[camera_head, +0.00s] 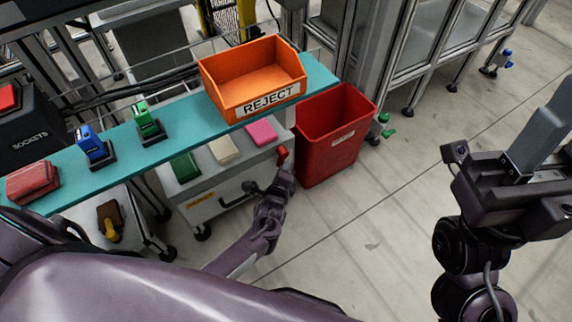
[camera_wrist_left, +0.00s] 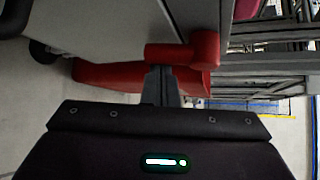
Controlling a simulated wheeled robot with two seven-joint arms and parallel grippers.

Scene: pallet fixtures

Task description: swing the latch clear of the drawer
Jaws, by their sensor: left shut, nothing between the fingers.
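The red latch (camera_head: 282,155) is at the right end of the grey drawer unit's (camera_head: 183,200) front. In the left wrist view the latch (camera_wrist_left: 205,50) shows as a red knob with a bar reaching left across the grey front. The drawer's dark handle (camera_head: 236,194) is left of my left gripper (camera_head: 279,182). That gripper is shut and empty, just below the latch. In the left wrist view its fingertips (camera_wrist_left: 161,72) meet the bar's lower edge; I cannot tell whether they touch. My right gripper (camera_head: 528,152) is raised at the right, away from the unit; its jaw opening is unclear.
A red bin (camera_head: 345,150) stands close right of the latch. A teal shelf (camera_head: 180,142) above bears an orange REJECT bin (camera_head: 250,80) and several coloured parts. Pink, cream and green blocks lie on the unit. Open floor (camera_head: 390,235) lies in front and right.

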